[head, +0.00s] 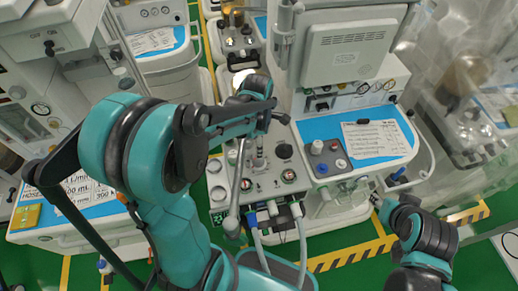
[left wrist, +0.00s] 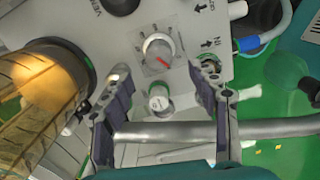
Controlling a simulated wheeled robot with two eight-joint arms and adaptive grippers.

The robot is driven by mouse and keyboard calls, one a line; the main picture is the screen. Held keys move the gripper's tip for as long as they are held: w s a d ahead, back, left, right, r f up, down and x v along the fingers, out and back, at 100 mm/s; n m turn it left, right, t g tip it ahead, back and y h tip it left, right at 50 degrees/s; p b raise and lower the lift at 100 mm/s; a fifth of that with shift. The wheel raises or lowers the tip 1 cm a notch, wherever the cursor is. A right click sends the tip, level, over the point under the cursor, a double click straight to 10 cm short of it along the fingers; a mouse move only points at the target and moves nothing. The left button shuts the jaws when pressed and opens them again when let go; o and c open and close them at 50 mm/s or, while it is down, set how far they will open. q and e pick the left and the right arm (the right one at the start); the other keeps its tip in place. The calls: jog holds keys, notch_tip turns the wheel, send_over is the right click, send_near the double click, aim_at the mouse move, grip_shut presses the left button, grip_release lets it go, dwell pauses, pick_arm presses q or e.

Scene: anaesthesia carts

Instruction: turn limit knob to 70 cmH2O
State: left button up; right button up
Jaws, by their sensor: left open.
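In the left wrist view a round pale knob (left wrist: 158,50) with a red pointer mark sits on a square dial plate of the machine panel; its scale is too small to read. A smaller green-and-white knob (left wrist: 158,98) lies just below it. My left gripper (left wrist: 164,103) is open and empty, with its fingers on either side of the green-and-white knob and short of the red-marked one. In the head view my left gripper (head: 268,103) reaches over the panel, its fingers hard to make out. My right gripper (head: 376,199) is at the right, by the machine's front; its fingers are too small to judge.
A metal bar (left wrist: 180,132) crosses low between my left fingers. An amber ribbed cylinder (left wrist: 40,85) stands close at left. The panel (head: 262,185) carries gauges, with hoses (head: 301,235) at its front. A blue worktop (head: 325,127) lies to its right.

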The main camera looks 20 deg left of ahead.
pick_arm(q)
notch_tip(320, 180, down, 6)
jog(key=shift+w+a+r+b, duration=0.1)
jog(key=shift+w+a+b, duration=0.05)
jog(key=shift+b, duration=0.8)
jog(key=shift+f, duration=0.55)
jog(key=c, duration=1.2)
jog(key=shift+o, duration=0.2)
